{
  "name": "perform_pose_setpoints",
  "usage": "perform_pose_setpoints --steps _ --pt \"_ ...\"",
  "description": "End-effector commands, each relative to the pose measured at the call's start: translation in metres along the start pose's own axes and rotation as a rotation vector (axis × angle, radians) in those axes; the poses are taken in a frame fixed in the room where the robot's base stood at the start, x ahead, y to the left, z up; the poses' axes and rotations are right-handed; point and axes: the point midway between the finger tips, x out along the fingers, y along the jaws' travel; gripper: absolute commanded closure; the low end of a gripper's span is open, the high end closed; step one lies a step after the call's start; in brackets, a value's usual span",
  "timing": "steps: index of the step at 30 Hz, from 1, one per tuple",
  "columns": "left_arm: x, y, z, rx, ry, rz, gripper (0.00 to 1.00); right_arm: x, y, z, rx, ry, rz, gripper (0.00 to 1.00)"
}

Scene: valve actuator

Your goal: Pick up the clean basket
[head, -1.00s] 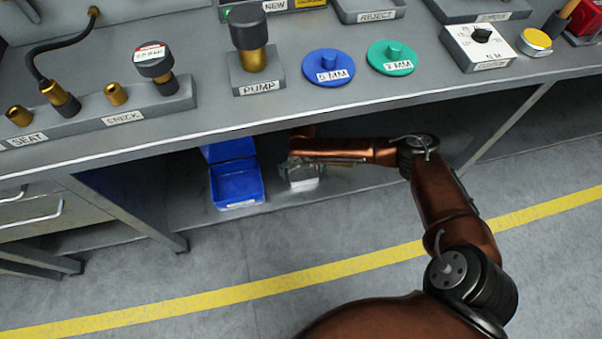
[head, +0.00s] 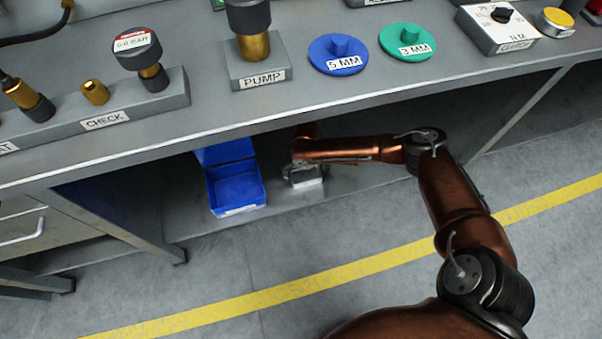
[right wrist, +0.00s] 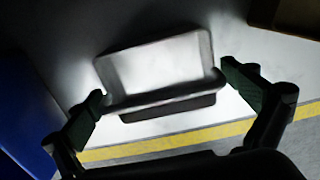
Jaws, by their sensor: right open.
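A small grey basket with a pale front (head: 306,184) sits on the low shelf under the bench. In the right wrist view the basket (right wrist: 155,66) shows a dark rim and a bright, bare inside. My right gripper (right wrist: 163,84) is open, one finger on each side of the basket's near part, with a gap visible at the left finger. I cannot tell whether the right finger touches the rim. In the head view my right forearm reaches under the bench top and partly hides the basket. My left gripper is not in view.
A blue bin (head: 237,191) stands just left of the basket and its blue side fills the left edge of the wrist view. The bench top (head: 200,133) overhangs the shelf. A brown object (right wrist: 290,15) is at the upper right of the wrist view.

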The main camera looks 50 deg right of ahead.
Motion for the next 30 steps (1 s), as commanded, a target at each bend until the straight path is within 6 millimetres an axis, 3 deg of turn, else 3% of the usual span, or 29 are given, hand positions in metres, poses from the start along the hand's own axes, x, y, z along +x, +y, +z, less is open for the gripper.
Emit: perform_pose_setpoints --steps 11,28,30 --pt "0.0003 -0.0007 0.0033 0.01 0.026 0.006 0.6 0.0051 0.0 0.0011 0.0 -0.003 0.0 0.0" --pt "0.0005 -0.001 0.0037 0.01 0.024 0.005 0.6 0.0058 -0.0001 0.0008 0.0 -0.002 0.0 0.38" --pt "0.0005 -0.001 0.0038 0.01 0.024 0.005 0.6 0.0056 0.0001 0.001 0.0 -0.002 0.0 0.39"
